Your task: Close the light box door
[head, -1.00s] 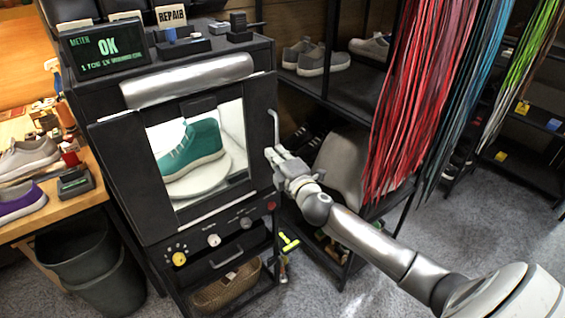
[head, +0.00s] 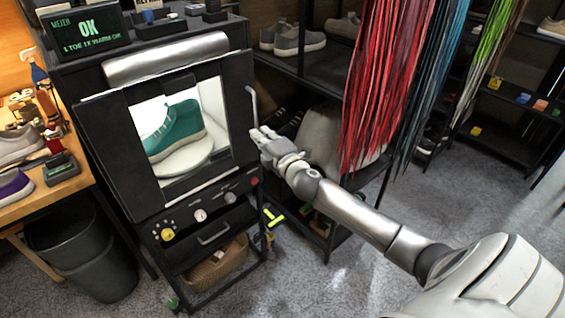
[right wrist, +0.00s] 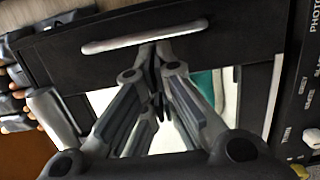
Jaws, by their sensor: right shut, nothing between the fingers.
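The black light box (head: 172,83) stands at the left, and its door (head: 112,154) has a window. A teal sneaker (head: 175,130) on a white round stand (head: 187,162) shows through it. The door lies close against the box front; I cannot tell whether it is fully shut. A thin upright handle (head: 252,106) is on the door's right edge. My right gripper (head: 260,135) is shut and empty, beside the door's right edge just below the handle. In the right wrist view its fingers (right wrist: 157,85) are together before the door, with the handle (right wrist: 140,30) beyond them. My left gripper is not in view.
A meter display (head: 86,30) reading OK stands on the box. A bin (head: 88,250) and a wooden bench (head: 75,180) with shoes are at the left. A dark shelf (head: 305,72) and hanging red laces (head: 385,90) are near my right arm. Floor is free at the lower right.

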